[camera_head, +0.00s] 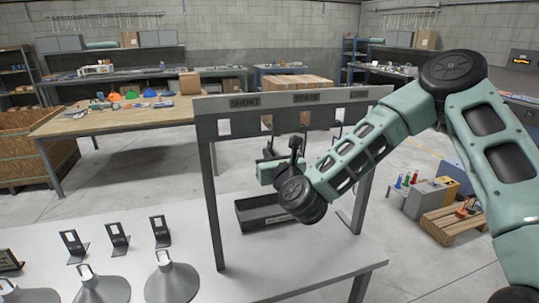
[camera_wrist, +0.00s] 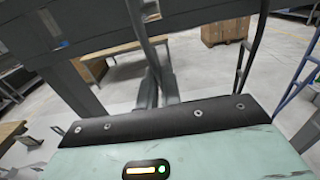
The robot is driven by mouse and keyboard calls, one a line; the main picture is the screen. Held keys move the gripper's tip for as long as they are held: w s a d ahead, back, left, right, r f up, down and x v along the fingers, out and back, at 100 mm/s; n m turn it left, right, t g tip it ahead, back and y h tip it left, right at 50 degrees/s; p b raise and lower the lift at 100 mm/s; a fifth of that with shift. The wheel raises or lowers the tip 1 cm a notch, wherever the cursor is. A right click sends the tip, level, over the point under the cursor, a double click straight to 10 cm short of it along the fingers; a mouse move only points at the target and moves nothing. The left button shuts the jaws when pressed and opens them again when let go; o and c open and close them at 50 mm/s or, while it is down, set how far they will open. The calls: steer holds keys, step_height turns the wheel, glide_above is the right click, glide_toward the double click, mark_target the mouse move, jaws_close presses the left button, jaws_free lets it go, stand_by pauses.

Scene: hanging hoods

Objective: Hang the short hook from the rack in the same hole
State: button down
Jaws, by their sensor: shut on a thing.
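The grey rack (camera_head: 290,98) stands on the white table. Its top bar bears the labels SHORT, SPARE and LONG above square holes. My gripper (camera_head: 268,165) is in front of the rack, below the bar and around its middle; my arm partly covers it. In the wrist view my gripper (camera_wrist: 158,88) is shut on a thin grey rod, seemingly the short hook (camera_wrist: 141,28), which rises upright towards the rack bar. Whether its top sits in a hole cannot be told. Another dark hook-like rod (camera_wrist: 247,55) shows to the right in the wrist view.
A dark open bin (camera_head: 250,217) sits on the table under the rack. Grey cone-shaped hoods (camera_head: 172,283) and small upright black brackets (camera_head: 117,238) stand at the left front. The rack's left post (camera_head: 211,195) stands left of my gripper. The table between brackets and post is clear.

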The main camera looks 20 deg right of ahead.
stand_by(0.3)
steer(key=s, duration=1)
steer(key=shift+r, duration=0.25)
